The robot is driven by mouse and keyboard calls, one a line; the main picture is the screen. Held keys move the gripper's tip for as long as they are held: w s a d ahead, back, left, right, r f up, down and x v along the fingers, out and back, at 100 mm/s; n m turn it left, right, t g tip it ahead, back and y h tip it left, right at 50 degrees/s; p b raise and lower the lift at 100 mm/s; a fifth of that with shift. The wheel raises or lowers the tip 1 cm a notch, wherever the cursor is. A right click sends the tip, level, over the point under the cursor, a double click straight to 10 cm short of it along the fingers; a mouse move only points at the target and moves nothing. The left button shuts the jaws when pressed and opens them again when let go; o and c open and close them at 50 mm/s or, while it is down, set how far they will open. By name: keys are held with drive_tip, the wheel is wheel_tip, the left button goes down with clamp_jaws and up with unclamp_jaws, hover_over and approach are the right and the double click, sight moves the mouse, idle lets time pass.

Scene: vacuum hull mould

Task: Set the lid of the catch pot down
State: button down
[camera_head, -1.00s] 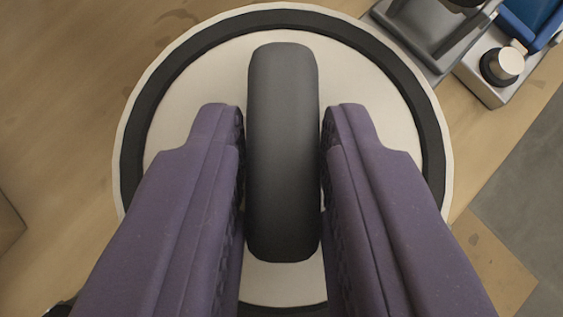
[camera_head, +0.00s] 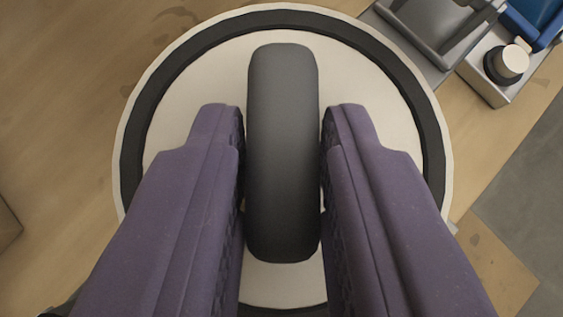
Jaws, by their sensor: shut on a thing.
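The lid of the catch pot (camera_head: 190,110) is a round cream disc with a black ring near its edge, in the middle of the view. A dark grey rounded handle (camera_head: 283,150) stands across its middle. My gripper (camera_head: 283,125) has two purple fingers, one on each side of the handle, shut on it. The lid fills much of the view and hides what is directly under it. I cannot tell how far it is above the surface below.
A grey metal fixture (camera_head: 435,35) and a block with a white-topped knob (camera_head: 507,63) and a blue part (camera_head: 532,18) are at the upper right, close to the lid's edge. Bare wooden surface (camera_head: 60,90) shows at the left. A grey area lies at the right.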

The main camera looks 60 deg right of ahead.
drive_tip(key=c, duration=0.8)
unclamp_jaws()
drive_tip(key=shift+c, duration=0.2)
drive_tip(key=p+v, duration=0.2)
drive_tip(key=v, duration=0.6)
drive_tip(key=shift+f, duration=0.1)
